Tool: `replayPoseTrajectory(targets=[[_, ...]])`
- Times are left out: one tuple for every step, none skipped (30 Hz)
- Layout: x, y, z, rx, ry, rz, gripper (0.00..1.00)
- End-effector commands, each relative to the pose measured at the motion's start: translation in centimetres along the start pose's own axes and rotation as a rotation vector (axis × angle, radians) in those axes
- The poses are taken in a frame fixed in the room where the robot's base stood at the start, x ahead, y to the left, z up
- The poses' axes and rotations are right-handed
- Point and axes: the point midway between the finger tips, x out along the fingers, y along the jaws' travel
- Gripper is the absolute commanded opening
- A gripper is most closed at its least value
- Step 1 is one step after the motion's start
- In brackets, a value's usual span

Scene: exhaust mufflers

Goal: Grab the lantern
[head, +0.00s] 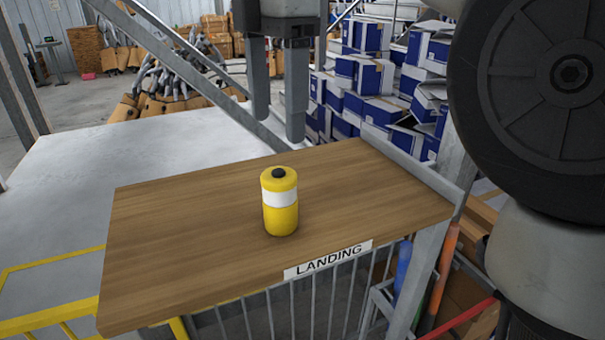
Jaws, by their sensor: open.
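The lantern (280,203) looks like a yellow cylinder with a white band and a small black knob on top. It stands upright on a wooden tabletop (180,235), near the front edge. My gripper (277,128) hangs above and behind the lantern in the head view, with its fingers pointing down. The two fingers are apart and nothing is between them. The gripper does not touch the lantern. No part of the lantern is covered by the gripper.
A "LANDING" sign (328,260) is fixed at the tabletop's front edge. A grey metal rail (412,170) runs along its right side. Blue and white boxes (365,85) are stacked behind. The tabletop around the lantern is clear.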

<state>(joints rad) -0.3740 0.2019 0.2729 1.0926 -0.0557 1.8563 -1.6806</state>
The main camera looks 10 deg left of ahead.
Motion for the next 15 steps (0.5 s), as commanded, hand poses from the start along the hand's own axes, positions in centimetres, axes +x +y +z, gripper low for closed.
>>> replayPoseTrajectory(targets=[[1.5, -0.1, 0.0, 0.002, 0.000, -0.003, 0.66], [2.1, -0.1, 0.0, 0.003, 0.000, -0.003, 0.66], [3.0, -0.1, 0.1, 0.004, 0.000, -0.003, 0.66], [3.7, -0.1, 0.1, 0.005, 0.000, -0.002, 0.66], [4.3, -0.1, 0.1, 0.005, 0.000, -0.003, 0.66], [5.2, -0.1, 0.1, 0.005, -0.001, -0.002, 0.66], [5.9, -0.1, 0.1, 0.005, -0.001, -0.002, 0.66], [6.5, -0.1, 0.1, 0.005, 0.000, -0.003, 0.66], [7.3, -0.1, 0.1, 0.005, -0.001, -0.002, 0.66], [7.8, -0.1, 0.1, 0.006, -0.001, -0.002, 0.66], [8.3, -0.1, 0.1, 0.006, -0.001, -0.001, 0.66], [8.9, -0.1, 0.1, 0.006, -0.001, -0.001, 0.66], [9.3, 0.0, 0.1, 0.006, -0.001, 0.000, 0.66], [9.6, 0.0, 0.1, 0.006, -0.001, 0.001, 0.66], [9.9, 0.0, 0.1, 0.006, -0.001, 0.000, 0.66]])
